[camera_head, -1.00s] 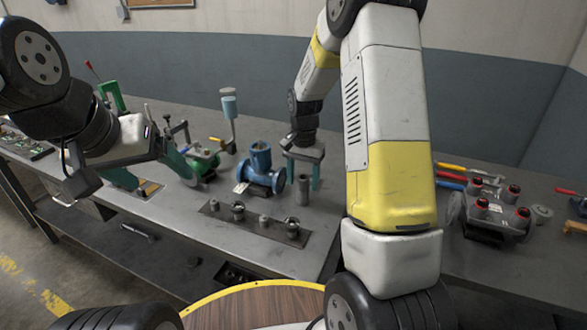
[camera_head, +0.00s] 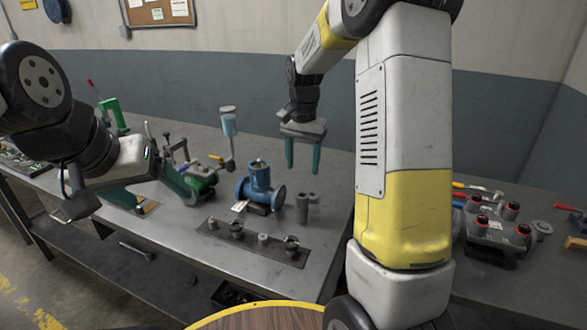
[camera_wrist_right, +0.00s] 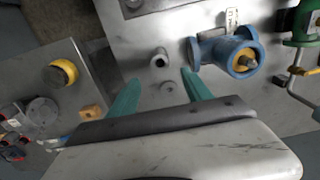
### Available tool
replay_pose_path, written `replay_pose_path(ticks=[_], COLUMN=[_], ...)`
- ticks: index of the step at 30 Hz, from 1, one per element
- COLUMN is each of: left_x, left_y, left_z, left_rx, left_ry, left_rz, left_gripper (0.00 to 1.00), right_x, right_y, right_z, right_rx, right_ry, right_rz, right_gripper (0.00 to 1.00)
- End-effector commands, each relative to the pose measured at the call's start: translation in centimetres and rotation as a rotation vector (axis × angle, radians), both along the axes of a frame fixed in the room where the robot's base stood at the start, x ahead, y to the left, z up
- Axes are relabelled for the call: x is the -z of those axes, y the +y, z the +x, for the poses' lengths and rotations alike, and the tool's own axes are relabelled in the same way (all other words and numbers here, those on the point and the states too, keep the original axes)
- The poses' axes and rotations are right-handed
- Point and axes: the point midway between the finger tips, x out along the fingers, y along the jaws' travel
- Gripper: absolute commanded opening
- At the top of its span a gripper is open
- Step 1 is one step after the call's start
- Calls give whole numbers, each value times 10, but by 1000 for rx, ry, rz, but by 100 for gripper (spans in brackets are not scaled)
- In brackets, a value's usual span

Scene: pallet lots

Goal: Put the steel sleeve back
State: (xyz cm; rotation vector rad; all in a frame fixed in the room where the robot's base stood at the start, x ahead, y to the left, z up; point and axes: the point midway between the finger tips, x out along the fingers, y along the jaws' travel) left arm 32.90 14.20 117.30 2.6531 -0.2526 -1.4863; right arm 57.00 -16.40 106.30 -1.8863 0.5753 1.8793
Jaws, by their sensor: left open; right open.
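The grey steel sleeve (camera_head: 302,209) stands upright on the bench, right of the blue valve body. Its open top shows in the right wrist view (camera_wrist_right: 159,58). My right gripper (camera_head: 304,167) is open and empty above the sleeve, fingers pointing down; its teal fingertips show apart in the wrist view (camera_wrist_right: 158,79), with the sleeve beyond them. A dark plate (camera_head: 262,252) in front bears a row of short posts and collars. My left gripper (camera_head: 165,204) is open over the bench at the left, with its teal fingers apart; nothing shows held in it.
The blue valve body (camera_head: 260,188) stands close left of the sleeve. A green machine part (camera_head: 200,179) is further left. A grey block with red-ringed ports (camera_head: 497,230) is at the right.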

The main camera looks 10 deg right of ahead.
Motion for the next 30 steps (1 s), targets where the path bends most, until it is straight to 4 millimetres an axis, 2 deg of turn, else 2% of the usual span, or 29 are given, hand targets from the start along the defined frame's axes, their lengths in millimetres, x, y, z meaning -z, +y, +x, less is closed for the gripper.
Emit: replay_pose_path(ticks=[5, 9, 15, 18, 22, 25, 30], left_x=[0, 0, 0, 0, 0, 0, 0], left_y=[0, 0, 0, 0, 0, 0, 0], left_z=[0, 0, 0, 0, 0, 0, 0], left_rx=[0, 0, 0, 0, 0, 0, 0], left_ry=[0, 0, 0, 0, 0, 0, 0], left_rz=[0, 0, 0, 0, 0, 0, 0], left_gripper=[80, 80, 80, 80, 80, 80, 80], right_x=[-32, -71, -107, -114, -115, -113, -110], right_y=[1, 3, 9, 13, 18, 20, 22], right_z=[-23, -67, -142, -178, -214, -231, -242], right_rx=[-60, -175, -365, -456, -549, -597, -631], right_ry=[-59, -164, -338, -423, -510, -555, -583], right_rz=[29, 66, 82, 71, 47, 28, 14], right_gripper=[58, 58, 58, 58, 58, 58, 58])
